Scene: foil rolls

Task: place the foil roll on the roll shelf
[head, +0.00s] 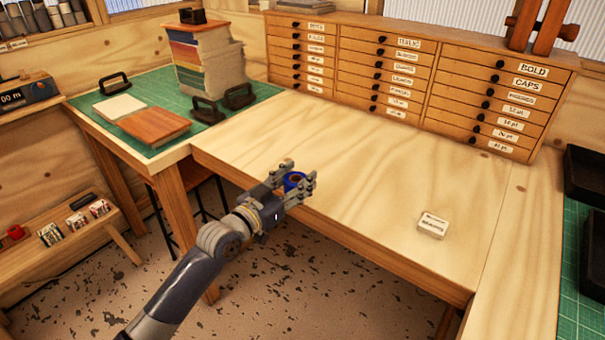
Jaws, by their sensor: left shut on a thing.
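My left gripper (301,173) reaches in from the lower left over the front edge of the wooden bench. It is shut on a small blue roll (294,182), the foil roll, mostly hidden between its fingers. The roll is at the bench's front edge; I cannot tell its exact height above it. A row of grey rolls stands on a wall shelf (25,43) at the upper left, cut off by the picture edge; it may be the roll shelf. My right gripper is not in view.
A type cabinet (418,65) with labelled drawers lines the bench's back. A small labelled block (432,225) lies on the bench top (350,160), otherwise largely clear. A paper stack (207,62), a wooden board (146,127) and black clamps occupy the left green mat (75,103).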

